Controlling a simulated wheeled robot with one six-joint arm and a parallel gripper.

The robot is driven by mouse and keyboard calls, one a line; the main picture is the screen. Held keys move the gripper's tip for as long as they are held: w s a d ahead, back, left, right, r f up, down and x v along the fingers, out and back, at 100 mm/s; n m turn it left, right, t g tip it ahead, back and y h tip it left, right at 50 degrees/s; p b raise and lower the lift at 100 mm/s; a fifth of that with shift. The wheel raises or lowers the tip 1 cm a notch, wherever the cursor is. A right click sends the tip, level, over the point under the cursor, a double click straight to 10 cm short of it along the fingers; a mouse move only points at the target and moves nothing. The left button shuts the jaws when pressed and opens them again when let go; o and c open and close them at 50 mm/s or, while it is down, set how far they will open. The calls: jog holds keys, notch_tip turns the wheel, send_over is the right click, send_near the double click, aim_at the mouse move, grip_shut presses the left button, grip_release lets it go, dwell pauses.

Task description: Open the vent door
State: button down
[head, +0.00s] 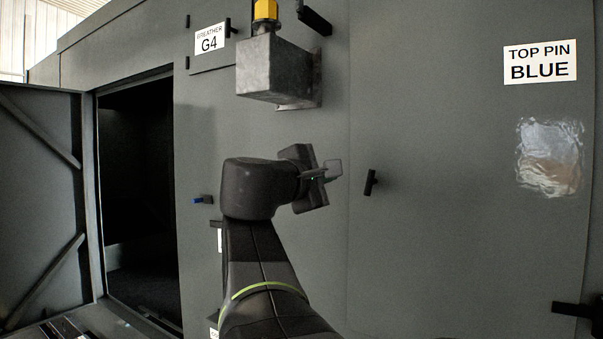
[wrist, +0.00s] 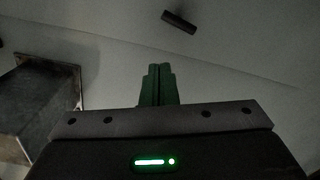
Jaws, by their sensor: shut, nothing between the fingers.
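No panel is marked as a vent door. A small panel labelled "BREATHER G4" (head: 210,58) is shut at the upper left, with a dark handle (head: 228,28) at its right edge. A large grey panel (head: 440,100) on the right looks shut and bears a black handle (head: 371,182) near its left seam. A black handle, seemingly the same one, shows in the wrist view (wrist: 179,22) beyond the fingertips. My gripper (head: 333,170) is shut and empty, left of that handle and apart from it. Its closed fingers also show in the wrist view (wrist: 158,72).
A grey metal box (head: 268,70) with a yellow top juts out above my gripper; it also shows in the wrist view (wrist: 40,90). A tall door (head: 40,190) stands open beside a dark opening (head: 137,180). Another black handle (head: 578,309) is at lower right.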

aim_at(368, 180)
jog(key=w+d+m+p, duration=0.4)
jog(key=w+d+m, duration=0.2)
jog(key=w+d, duration=0.1)
jog(key=shift+w+d+r, duration=0.1)
jog(key=shift+w+d, duration=0.2)
jog(key=shift+d, duration=0.05)
dwell(0.6)
